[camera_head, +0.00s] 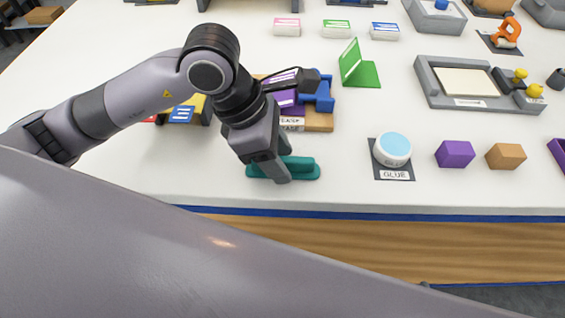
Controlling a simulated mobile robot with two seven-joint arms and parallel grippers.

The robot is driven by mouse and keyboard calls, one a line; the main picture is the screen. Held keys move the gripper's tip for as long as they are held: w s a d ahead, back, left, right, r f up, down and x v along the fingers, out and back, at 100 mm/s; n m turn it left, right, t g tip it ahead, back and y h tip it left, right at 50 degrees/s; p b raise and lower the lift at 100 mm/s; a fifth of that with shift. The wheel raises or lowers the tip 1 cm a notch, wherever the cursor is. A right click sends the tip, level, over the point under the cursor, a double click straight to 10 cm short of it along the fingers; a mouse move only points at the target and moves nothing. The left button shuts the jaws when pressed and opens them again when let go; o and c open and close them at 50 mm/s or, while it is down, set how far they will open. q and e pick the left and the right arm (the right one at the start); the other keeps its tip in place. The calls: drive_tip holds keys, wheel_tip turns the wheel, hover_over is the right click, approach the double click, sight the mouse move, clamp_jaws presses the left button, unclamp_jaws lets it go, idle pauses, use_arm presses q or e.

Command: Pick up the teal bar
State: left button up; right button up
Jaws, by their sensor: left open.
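The teal bar (305,168) lies flat on the white table near its front edge. My left gripper (281,174) points down at the bar from above, and its grey fingers overlap the bar's middle-left part in the picture. The jaws are open. The near finger hides part of the bar, and I cannot tell whether the fingers touch it. My right gripper is not in view.
A glue tub (392,149) on a dark mat, a purple block (455,154) and a brown block (506,156) stand to the right. A green folded card (358,68) and a wooden case with purple and blue parts are behind. The table's blue front edge (400,216) is close.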

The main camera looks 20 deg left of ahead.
use_arm(q)
drive_tip(key=shift+f+b, duration=0.15)
drive_tip(key=shift+b, duration=0.2)
idle(0.4)
drive_tip(key=c, duration=0.8)
